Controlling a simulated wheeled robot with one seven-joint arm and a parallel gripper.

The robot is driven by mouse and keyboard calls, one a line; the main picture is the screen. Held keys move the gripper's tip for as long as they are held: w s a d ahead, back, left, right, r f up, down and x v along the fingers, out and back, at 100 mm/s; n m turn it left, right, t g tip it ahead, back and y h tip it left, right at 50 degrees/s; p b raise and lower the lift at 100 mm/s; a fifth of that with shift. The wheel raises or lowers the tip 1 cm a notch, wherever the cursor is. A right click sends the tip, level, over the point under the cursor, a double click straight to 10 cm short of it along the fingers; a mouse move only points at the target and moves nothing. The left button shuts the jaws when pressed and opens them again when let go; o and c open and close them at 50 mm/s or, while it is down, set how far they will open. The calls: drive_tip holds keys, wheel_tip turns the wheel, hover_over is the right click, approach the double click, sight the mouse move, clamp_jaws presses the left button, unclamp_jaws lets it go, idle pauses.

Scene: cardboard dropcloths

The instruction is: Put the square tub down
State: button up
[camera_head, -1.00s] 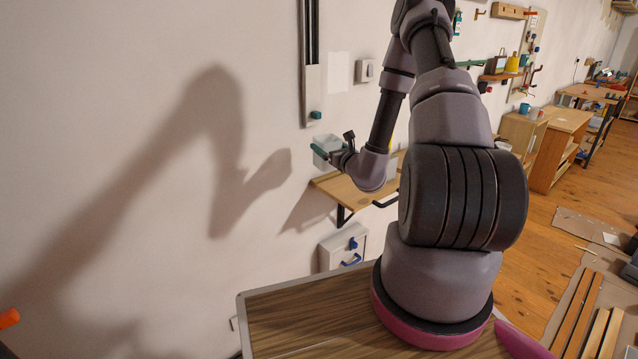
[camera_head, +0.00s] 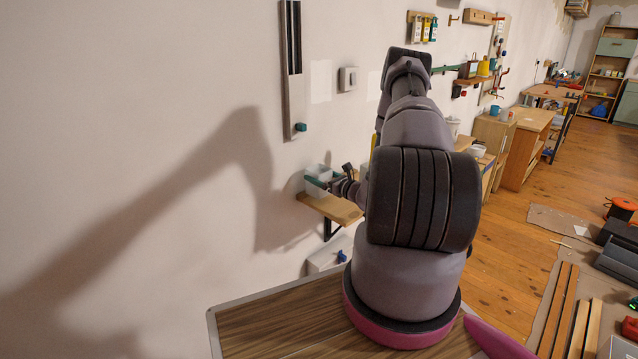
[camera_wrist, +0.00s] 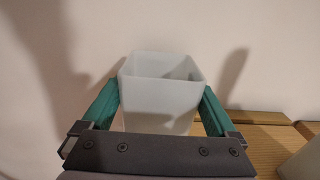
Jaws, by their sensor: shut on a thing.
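The square tub (camera_wrist: 160,98) is white, open at the top and upright, between the two green fingers of my gripper (camera_wrist: 160,100) in the wrist view. The gripper is shut on it. In the head view the tub (camera_head: 316,173) shows small beside the wall, with my gripper (camera_head: 318,181) at its side. It is at the left end of a wooden wall shelf (camera_head: 335,208). I cannot tell whether its base touches the shelf. The shelf boards (camera_wrist: 262,140) also show right of the tub in the wrist view.
A pale object (camera_wrist: 303,160) stands on the shelf at the lower right of the wrist view. A white box (camera_head: 325,258) is on the wall below the shelf. A dark vertical rail (camera_head: 292,60) and a switch (camera_head: 348,79) are on the wall above.

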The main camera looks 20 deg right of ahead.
drive_tip(key=shift+f, duration=1.1)
drive_tip(key=shift+f, duration=0.2)
drive_tip(key=o, duration=1.1)
drive_tip(key=shift+o, duration=0.2)
drive_tip(key=shift+r, duration=0.15)
